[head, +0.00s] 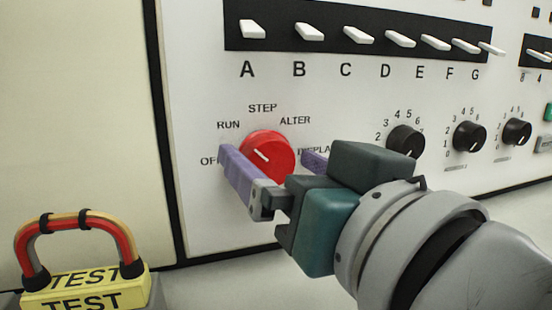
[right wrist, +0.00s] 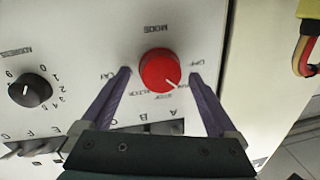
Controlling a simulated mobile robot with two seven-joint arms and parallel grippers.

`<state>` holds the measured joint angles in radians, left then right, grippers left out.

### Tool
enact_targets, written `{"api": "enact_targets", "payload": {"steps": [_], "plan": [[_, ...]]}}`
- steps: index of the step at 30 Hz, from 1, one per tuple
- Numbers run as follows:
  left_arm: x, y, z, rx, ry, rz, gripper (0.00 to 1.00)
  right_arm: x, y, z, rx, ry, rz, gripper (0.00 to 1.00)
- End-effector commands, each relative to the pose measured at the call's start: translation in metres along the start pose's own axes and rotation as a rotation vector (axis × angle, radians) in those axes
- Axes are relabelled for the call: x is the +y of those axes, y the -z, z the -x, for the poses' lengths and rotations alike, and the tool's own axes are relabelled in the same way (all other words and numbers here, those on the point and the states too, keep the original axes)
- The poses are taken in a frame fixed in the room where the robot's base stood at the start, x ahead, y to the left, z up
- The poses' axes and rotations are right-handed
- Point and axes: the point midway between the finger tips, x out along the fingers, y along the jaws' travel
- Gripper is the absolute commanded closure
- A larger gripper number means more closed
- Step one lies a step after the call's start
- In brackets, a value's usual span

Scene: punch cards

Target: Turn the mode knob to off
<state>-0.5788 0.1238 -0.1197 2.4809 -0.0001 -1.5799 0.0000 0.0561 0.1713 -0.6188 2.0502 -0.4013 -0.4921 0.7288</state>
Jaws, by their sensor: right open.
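The red mode knob (head: 267,148) sits on the white panel, ringed by the labels OFF, RUN, STEP, ALTER and a partly hidden DISPLAY. Its white pointer line slants to the upper left, roughly toward RUN. My right gripper (head: 270,158) is open, with one purple finger on each side of the knob. The right wrist view shows the knob (right wrist: 160,68) between the tips of the right gripper (right wrist: 160,74), with a visible gap on both sides. The left finger covers part of the OFF label in the head view. My left gripper is not in view.
White lever switches (head: 310,32) marked A to G run above the knob. Black dials (head: 405,141) stand to the right on the panel. A yellow TEST block (head: 85,290) with a red and tan handle stands at the lower left, clear of the gripper.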

Motion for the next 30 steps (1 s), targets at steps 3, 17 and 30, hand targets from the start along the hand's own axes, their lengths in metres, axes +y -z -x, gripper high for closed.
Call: {"api": "enact_targets", "payload": {"steps": [3, 17, 30], "plan": [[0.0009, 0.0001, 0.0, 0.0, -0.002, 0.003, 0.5, -0.0001, 0.0, -0.0013, 0.0, 0.0, 0.0, 0.06], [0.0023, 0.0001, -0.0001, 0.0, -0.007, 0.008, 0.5, 0.0002, -0.0001, -0.0007, 0.0, 0.0, 0.001, 0.42], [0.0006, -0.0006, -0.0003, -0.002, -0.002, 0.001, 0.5, 0.0, 0.0, -0.0006, 0.0, 0.0, 0.001, 0.91]]}}
